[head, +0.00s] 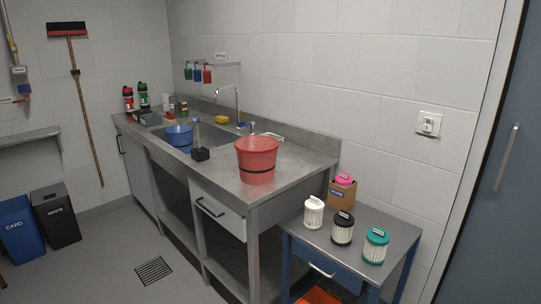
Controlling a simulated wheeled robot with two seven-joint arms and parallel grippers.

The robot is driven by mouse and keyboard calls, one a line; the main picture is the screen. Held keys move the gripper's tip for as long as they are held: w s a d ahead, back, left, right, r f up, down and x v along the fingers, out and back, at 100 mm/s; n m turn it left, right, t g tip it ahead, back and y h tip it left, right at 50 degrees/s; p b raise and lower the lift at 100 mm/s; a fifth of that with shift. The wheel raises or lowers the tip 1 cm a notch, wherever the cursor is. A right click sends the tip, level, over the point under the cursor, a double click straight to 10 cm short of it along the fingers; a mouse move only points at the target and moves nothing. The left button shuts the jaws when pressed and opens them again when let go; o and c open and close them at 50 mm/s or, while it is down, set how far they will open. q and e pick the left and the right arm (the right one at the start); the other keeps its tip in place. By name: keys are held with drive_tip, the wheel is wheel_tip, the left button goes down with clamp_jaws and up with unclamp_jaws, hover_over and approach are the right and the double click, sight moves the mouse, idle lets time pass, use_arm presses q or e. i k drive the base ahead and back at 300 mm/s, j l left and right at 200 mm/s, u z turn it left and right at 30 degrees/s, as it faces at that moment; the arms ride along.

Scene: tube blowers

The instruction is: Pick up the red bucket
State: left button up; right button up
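The red bucket (257,160) stands upright on the front right part of the steel counter (290,175). It is wider at the top, and a dark band, possibly its handle, runs across its lower front. Its inside is mostly hidden. Neither of my grippers shows in the head view.
A faucet (238,105) rises behind. A lower side table (335,253) at right holds several canisters and a cardboard box (342,193). The floor (115,245) in front is mostly clear.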

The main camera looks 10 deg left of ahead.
sight(256, 154)
drive_tip(key=i+j, duration=0.25)
drive_tip(key=i, duration=0.2)
drive_tip(key=i+j, duration=0.25)
drive_tip(key=i, duration=0.2)
drive_tip(key=i+j, duration=0.25)
drive_tip(key=i, duration=0.2)
drive_tip(key=i+j, duration=0.25)
drive_tip(key=i, duration=0.15)
